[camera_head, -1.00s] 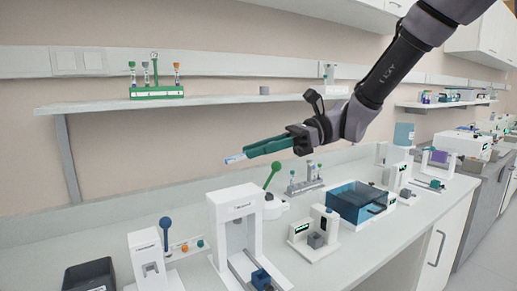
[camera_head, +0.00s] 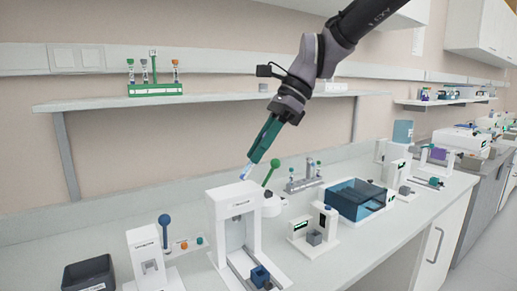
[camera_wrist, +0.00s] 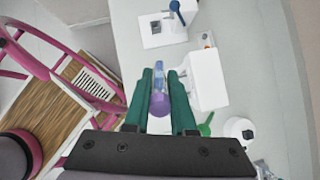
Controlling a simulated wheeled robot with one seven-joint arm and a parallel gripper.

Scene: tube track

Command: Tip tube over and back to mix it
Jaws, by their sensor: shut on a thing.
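My gripper (camera_head: 254,160) is shut on a tube (camera_head: 246,172) and holds it in the air above the bench. In the head view the green fingers point down and to the left, and the pale tube end sticks out past the fingertips, tilted. In the wrist view the tube (camera_wrist: 158,98) lies between the two green fingers, with its purple cap towards the palm and its clear blue part pointing away. Its contents are too small to tell.
Below stands a white frame-shaped device (camera_head: 238,205), close to the tube. A device with a green ball lever (camera_head: 272,172), a blue-lidded box (camera_head: 355,199) and a small rack (camera_head: 304,180) stand nearby. A shelf (camera_head: 100,104) with a green tube rack (camera_head: 155,89) is behind.

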